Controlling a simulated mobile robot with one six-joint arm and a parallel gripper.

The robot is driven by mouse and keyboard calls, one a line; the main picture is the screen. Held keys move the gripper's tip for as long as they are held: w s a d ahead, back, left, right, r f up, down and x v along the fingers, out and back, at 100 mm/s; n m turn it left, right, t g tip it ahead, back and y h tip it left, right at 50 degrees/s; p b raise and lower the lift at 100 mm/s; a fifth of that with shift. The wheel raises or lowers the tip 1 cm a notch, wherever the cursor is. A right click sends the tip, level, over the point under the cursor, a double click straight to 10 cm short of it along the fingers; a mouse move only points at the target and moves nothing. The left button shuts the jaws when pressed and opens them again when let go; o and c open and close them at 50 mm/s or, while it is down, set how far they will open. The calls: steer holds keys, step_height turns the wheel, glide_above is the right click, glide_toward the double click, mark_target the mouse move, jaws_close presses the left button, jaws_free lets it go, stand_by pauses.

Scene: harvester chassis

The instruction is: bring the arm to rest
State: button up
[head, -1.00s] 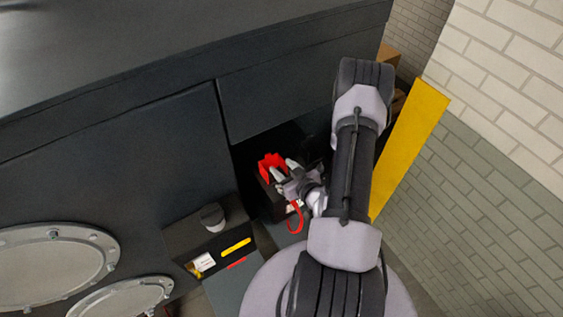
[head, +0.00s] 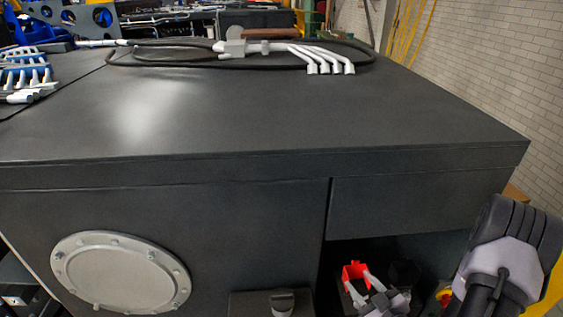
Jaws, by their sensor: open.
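My gripper (head: 362,286) is at the bottom right of the head view, in front of a dark recess in the chassis side. Its two pale fingers are spread apart. A red part (head: 355,271) shows right at the fingertips; the picture does not settle whether they touch it. My arm's elbow (head: 510,250) rises at the lower right edge, and the rest of the arm is cut off by the frame.
The dark chassis top (head: 260,120) is broad and mostly clear. A cable harness with white connectors (head: 290,50) lies at its back. A round bolted cover (head: 120,272) is on the front face. A brick wall (head: 490,70) stands at right.

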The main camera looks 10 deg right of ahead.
steer(key=w+a+r+n+g+y+b, duration=0.2)
steer(key=a+n+g+y+b, duration=0.2)
steer(key=a+n+y+b, duration=1)
steer(key=s+a+f+n+g+h+b, duration=0.1)
steer(key=s+a+n+g+h, duration=0.1)
steer(key=a+n, duration=0.5)
steer(key=s+a+f+n+g+h, duration=0.1)
steer(key=s+a+n+g, duration=0.2)
steer(key=n, duration=0.7)
steer(key=s+a+f+n+g+h+b, duration=0.25)
steer(key=s+n+b, duration=0.25)
steer(key=n, duration=0.4)
steer(key=s+a+f+n+g+h+b, duration=0.15)
steer(key=s+f+n+b, duration=0.25)
steer(key=n, duration=0.4)
steer(key=s+d+n+t+h+b, duration=0.2)
steer(key=d+n+t+h+b, duration=0.2)
steer(key=n, duration=1.1)
steer(key=d+h+b, duration=0.1)
steer(key=h+b, duration=0.1)
steer(key=b, duration=0.1)
steer(key=shift+s+d+f+n, duration=0.2)
steer(key=shift+s+n, duration=0.1)
steer(key=shift+s, duration=0.1)
